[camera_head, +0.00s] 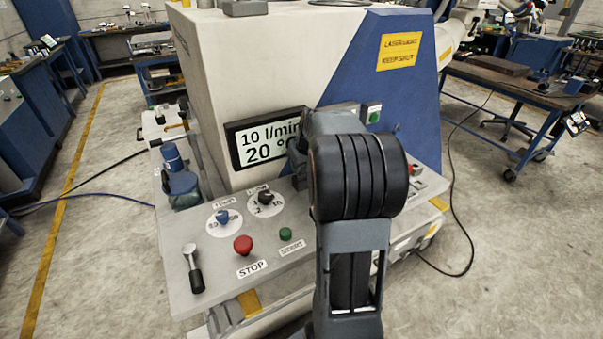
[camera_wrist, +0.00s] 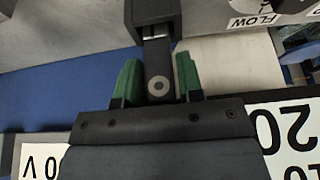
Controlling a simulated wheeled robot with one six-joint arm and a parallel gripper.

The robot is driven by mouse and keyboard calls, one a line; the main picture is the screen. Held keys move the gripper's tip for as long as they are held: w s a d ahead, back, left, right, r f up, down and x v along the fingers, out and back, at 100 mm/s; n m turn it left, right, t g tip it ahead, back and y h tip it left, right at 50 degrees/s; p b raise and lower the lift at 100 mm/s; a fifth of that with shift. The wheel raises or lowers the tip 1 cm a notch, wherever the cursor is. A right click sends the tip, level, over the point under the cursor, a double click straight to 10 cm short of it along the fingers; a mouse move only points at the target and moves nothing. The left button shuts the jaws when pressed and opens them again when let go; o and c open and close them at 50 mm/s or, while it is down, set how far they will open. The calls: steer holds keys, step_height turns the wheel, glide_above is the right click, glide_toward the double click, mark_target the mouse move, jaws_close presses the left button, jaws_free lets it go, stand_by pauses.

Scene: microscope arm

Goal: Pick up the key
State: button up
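In the wrist view, my gripper (camera_wrist: 159,82) has two green-padded fingers, one on each side of a dark flat piece with a grey ring (camera_wrist: 158,86). The piece reaches up to a black block (camera_wrist: 154,14). It may be the key in its holder, but I cannot tell for certain. The pads lie close to its sides; whether they touch it is not clear. In the head view, my arm hides the gripper fingers and the area behind them, and no key shows clearly.
A white and blue machine (camera_head: 270,60) carries a display (camera_head: 265,137). Its front panel (camera_head: 205,262) holds a red stop button (camera_head: 243,245), a green start button (camera_head: 286,234), two knobs and a black-handled lever (camera_head: 194,270). Open floor (camera_head: 95,270) lies to the left.

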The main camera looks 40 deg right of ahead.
steer(key=c, duration=0.6)
steer(key=shift+o, duration=0.2)
steer(key=shift+r, duration=0.1)
